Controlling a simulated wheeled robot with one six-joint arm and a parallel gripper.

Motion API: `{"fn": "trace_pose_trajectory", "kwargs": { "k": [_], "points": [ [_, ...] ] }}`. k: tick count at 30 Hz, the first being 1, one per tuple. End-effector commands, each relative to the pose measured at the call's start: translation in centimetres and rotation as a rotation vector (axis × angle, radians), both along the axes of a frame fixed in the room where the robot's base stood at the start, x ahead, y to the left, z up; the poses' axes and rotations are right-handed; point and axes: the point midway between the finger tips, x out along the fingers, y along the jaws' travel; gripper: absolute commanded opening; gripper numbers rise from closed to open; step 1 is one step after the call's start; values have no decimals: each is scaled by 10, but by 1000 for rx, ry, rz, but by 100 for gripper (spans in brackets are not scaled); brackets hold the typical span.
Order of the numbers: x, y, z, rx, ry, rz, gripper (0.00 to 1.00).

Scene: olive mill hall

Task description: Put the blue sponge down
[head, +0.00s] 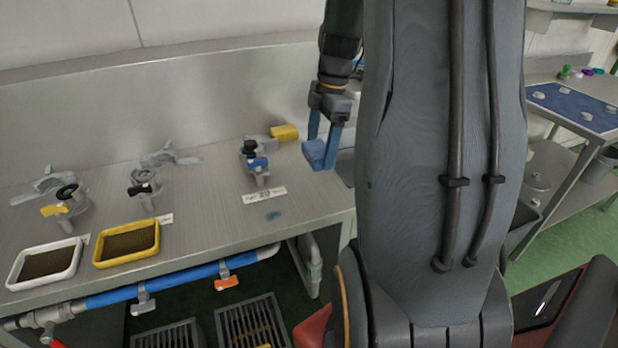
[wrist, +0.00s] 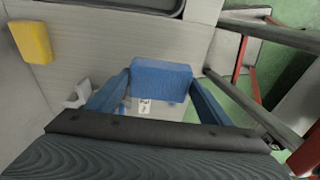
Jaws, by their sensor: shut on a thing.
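The blue sponge (head: 315,153) is held between the blue fingers of my gripper (head: 324,145) in the head view. In the wrist view the sponge (wrist: 161,80) spans the gap between the fingertips of my gripper (wrist: 160,88). It hides part of what lies below it. A small white label (wrist: 145,106) shows just under the sponge in the wrist view.
A yellow sponge-like block (head: 284,132) lies at the back of the counter. Several valve fittings stand to the left, with a white tray (head: 76,263) and a yellow tray (head: 155,235) of dark material. A side table with a blue mat (head: 578,108) stands at the right.

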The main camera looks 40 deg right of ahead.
Motion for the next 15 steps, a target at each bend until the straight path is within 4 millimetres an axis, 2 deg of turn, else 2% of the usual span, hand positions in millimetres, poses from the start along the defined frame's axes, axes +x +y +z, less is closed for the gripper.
{"fn": "trace_pose_trajectory", "kwargs": {
  "k": [6, 15],
  "points": [
    [-2, 1, -37, 2, 5, 1, 45],
    [-1, 1, -66, 2, 4, 0, 45]
  ]
}}
